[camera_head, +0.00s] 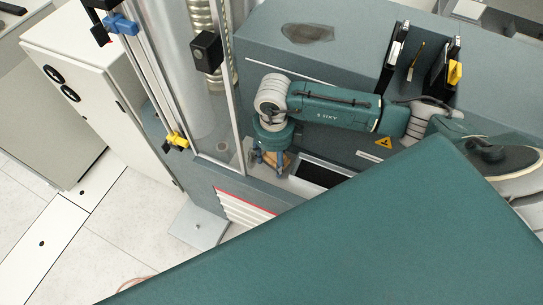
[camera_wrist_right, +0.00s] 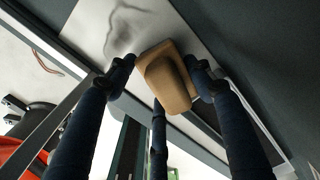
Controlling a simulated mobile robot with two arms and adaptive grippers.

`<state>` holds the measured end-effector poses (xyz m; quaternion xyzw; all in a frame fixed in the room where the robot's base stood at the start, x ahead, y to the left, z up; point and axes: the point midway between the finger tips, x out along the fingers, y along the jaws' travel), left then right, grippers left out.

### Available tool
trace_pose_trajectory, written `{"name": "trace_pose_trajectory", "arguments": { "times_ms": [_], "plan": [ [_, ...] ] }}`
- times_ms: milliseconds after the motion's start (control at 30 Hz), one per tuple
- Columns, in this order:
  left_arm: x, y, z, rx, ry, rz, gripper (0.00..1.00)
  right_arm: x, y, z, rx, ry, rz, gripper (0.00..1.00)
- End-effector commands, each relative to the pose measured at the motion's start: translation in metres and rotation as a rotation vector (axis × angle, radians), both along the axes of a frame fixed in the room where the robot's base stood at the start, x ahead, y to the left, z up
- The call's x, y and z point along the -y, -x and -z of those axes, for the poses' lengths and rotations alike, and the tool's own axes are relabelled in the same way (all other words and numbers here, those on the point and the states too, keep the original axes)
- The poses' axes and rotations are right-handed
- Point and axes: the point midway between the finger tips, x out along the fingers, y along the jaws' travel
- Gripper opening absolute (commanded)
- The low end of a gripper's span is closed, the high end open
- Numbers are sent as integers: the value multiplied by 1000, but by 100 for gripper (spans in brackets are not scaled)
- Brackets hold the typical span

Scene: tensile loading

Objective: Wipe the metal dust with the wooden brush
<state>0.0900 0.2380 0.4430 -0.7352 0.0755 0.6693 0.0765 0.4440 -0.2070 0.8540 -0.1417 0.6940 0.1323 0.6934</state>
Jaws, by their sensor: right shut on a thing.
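My right gripper (camera_head: 271,160) points down at the machine's front, beside the glass panel. Its blue fingers are shut on the wooden brush (camera_wrist_right: 165,77), seen between the fingers in the right wrist view. In the head view only a small tan part of the brush (camera_head: 288,158) shows behind the fingers. A dark grey patch (camera_head: 308,33) that looks like metal dust lies on top of the teal machine casing, apart from the brush. A grey smudge (camera_wrist_right: 124,28) shows on a pale surface in the wrist view; I cannot tell what it is. My left gripper is not in view.
A clear panel (camera_head: 215,90) and metal column stand left of my right gripper. A dark rectangular recess (camera_head: 318,174) lies right of it. Black holders (camera_head: 393,58) with tools stand on the casing at right. A white cabinet (camera_head: 85,70) stands at left.

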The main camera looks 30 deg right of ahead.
Motion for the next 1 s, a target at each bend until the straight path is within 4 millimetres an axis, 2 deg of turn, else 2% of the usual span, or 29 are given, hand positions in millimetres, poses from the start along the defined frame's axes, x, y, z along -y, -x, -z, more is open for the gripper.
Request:
{"name": "trace_pose_trajectory", "arguments": {
  "times_ms": [200,467,800,1000],
  "plan": [
    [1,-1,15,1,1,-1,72,-14,-17,4,2,-3,-2,24],
    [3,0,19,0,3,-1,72,-21,-24,3,1,-4,-3,24],
    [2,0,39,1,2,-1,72,-39,-46,8,2,-4,-4,24],
    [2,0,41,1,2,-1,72,-43,-51,7,1,-6,-4,24]
  ]
}}
